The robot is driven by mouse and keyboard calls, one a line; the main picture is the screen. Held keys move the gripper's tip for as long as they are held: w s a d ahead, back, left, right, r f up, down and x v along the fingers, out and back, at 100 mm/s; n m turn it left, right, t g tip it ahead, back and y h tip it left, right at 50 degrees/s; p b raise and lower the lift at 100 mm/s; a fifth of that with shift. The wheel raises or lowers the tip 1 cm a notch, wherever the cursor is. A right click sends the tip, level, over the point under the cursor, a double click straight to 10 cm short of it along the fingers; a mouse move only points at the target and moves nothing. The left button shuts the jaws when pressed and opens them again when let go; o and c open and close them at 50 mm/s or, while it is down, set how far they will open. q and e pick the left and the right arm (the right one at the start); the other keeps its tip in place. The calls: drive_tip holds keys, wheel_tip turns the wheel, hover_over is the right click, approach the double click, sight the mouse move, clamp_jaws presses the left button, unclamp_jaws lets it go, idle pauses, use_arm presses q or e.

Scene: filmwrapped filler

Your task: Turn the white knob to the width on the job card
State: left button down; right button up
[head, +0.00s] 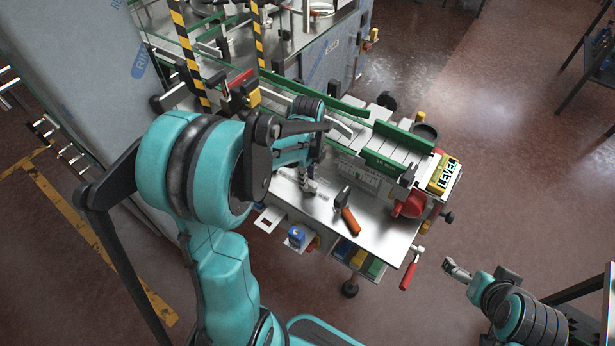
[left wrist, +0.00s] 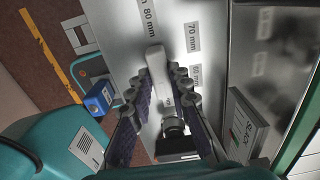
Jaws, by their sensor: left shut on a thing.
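The white knob (left wrist: 156,62) is a long, narrow grip on a metal panel in the left wrist view. My left gripper (left wrist: 158,82) is shut on it, with one finger along each side. The knob's far tip points towards the label 80 mm (left wrist: 149,16). The labels 70 mm (left wrist: 193,37) and 60 mm (left wrist: 195,74) lie to its right. In the head view, my left gripper (head: 308,182) is at the machine's front panel, and I cannot make out the knob there. My right gripper (head: 456,270) is apart from the machine; its finger state is unclear. I cannot identify the job card.
An orange-handled tool (head: 349,218) lies on the metal top (head: 322,212). A blue item (head: 296,236) sits at the front edge. A red round part (head: 409,206) and a red crank handle (head: 409,275) stick out at the right. Open floor lies right of the machine.

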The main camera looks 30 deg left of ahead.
use_arm(q)
drive_tip(key=c, duration=1.4)
unclamp_jaws()
drive_tip(key=shift+r, duration=0.1)
wheel_tip(320, 180, up, 12)
